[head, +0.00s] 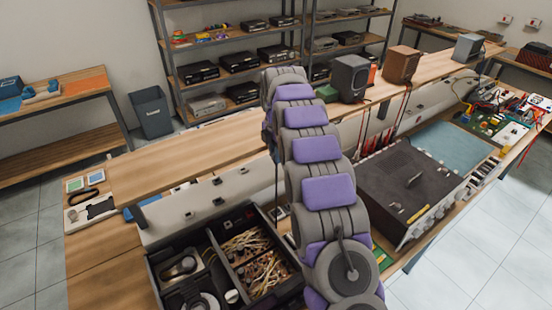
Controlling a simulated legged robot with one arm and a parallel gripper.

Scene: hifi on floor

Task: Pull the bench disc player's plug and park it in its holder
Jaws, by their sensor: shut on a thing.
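My arm rises through the middle of the view and bends over at its far end. My gripper is hidden behind the arm, so its jaws and anything in them do not show. A thin dark cord (276,182) hangs along the left side of the arm, and its upper end is hidden. A large dark grey device (385,185) on the bench, right of the arm, may be the disc player. A pale socket rail (185,205) with dark outlets runs along the bench. I cannot make out the plug or its holder.
A raised wooden shelf (190,165) runs behind the rail, carrying speakers (349,78) farther right. Electronics and loose wires (490,105) crowd the right end. Floor (500,235) at right is clear.

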